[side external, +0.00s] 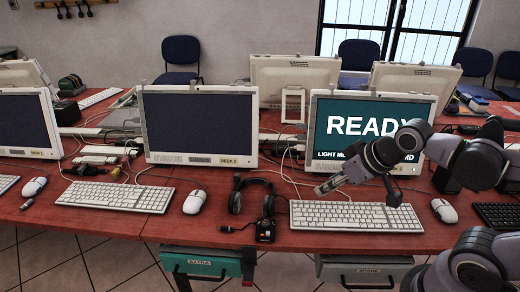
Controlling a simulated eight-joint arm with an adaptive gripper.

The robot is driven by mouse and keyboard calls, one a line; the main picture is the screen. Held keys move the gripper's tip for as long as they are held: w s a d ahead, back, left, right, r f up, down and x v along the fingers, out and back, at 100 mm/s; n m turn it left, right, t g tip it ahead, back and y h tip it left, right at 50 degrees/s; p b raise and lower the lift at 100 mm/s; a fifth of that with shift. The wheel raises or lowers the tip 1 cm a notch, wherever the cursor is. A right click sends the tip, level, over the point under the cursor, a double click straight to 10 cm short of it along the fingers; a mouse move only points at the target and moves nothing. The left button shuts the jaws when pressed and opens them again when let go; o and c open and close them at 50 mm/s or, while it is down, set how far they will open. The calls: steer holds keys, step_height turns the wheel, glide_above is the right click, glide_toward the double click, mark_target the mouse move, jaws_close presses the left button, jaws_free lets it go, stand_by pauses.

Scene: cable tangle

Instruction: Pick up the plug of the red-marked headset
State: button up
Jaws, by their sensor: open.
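A black headset (236,201) lies on the red desk between the middle mouse and the right white keyboard. No red mark can be made out on it at this size. A dark block (265,231) sits at the desk's front edge below the headset. A thin dark cable with a small dark end (226,229) lies to its left; I cannot tell whether this end is the plug. My gripper (321,189) comes in from the right, above the back left of the right keyboard. It is open, with nothing seen in it, and is right of the headset.
The right keyboard (355,216) lies under my arm, before a monitor (328,127) reading READY. Another monitor (200,125), a keyboard (116,197) and a mouse (194,202) stand left. Loose cables tangle behind. Drawers (199,264) hang below the front edge.

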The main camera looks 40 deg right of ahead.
steer(key=n+g, duration=0.7)
steer(key=n, duration=0.2)
glide_above(227, 228)
steer(key=f, duration=1.7)
steer(key=shift+s+f, duration=0.2)
steer(key=shift+f, duration=0.2)
steer(key=shift+w+f, duration=0.15)
steer(key=shift+f, duration=1.1)
steer(key=shift+w+f, duration=0.15)
steer(key=shift+f, duration=1.1)
jaws_close()
